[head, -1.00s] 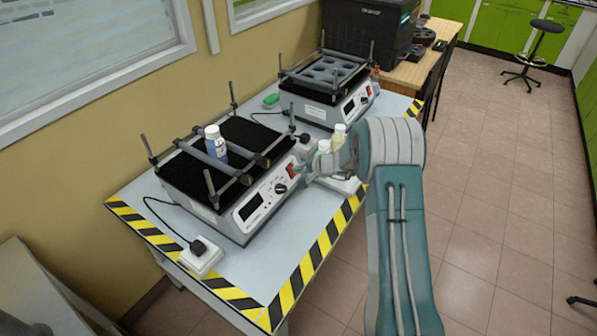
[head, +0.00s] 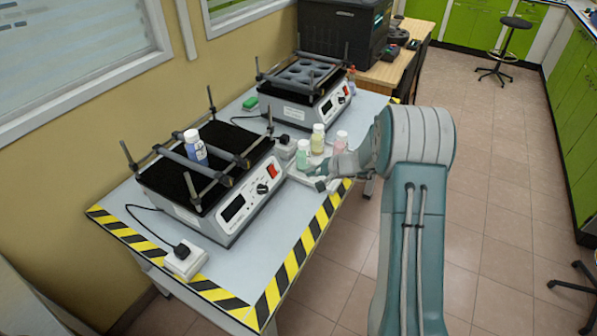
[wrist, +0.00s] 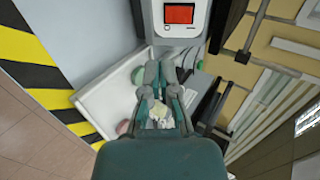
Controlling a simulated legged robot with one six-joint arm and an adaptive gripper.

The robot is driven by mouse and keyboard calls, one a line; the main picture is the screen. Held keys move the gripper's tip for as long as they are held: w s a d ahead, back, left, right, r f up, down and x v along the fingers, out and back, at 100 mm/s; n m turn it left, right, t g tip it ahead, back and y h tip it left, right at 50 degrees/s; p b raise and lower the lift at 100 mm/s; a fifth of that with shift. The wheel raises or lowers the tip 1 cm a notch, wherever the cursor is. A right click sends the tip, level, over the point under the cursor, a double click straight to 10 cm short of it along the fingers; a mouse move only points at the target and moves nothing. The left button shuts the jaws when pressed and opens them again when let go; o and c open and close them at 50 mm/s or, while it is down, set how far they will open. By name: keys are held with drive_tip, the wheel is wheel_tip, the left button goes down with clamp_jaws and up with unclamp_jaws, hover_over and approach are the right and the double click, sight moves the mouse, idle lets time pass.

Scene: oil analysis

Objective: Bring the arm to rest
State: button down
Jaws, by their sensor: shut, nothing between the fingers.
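My arm (head: 408,230) rises from the bottom of the head view and bends left over the front edge of the table. My gripper (head: 316,182) is low in front of the near shaker (head: 235,212), beside its control panel and close to several small bottles. The arm partly hides it there. In the wrist view my gripper (wrist: 160,68) has its fingers together, with nothing between them. It points towards the red switch (wrist: 180,14) of a device, with a white tray (wrist: 100,100) under and beside it.
A blue bottle (head: 195,148) stands on the near shaker. Green (head: 303,153), yellow (head: 318,140) and pink (head: 341,143) bottles stand by the gripper. A second shaker (head: 305,90) is farther back. Striped tape (head: 300,258) edges the table (head: 185,288).

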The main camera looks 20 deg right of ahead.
drive_tip(key=shift+s+d+r, duration=0.25)
drive_tip(key=shift+s+d, duration=0.25)
drive_tip(key=shift+d, duration=0.1)
drive_tip(key=shift+a+r, duration=0.1)
drive_tip(key=s+a+r+n+g+h, duration=0.1)
drive_tip(key=s+a+r+n+g, duration=0.15)
drive_tip(key=s+a+r, duration=0.4)
drive_tip(key=s+a+r+n+g+h, duration=0.1)
drive_tip(key=s+a+r+n, duration=0.2)
drive_tip(key=s+r, duration=0.65)
drive_tip(key=s+r+n+h, duration=0.1)
drive_tip(key=s+r+h, duration=0.1)
drive_tip(key=s, duration=0.8)
drive_tip(key=s+d+r+n+t+h, duration=0.1)
drive_tip(key=s+r+n+h, duration=0.1)
drive_tip(key=s, duration=0.8)
drive_tip(key=shift+s+r+h, duration=0.3)
drive_tip(key=shift+r+h, duration=0.5)
drive_tip(key=shift+h, duration=0.1)
drive_tip(key=shift+n, duration=0.25)
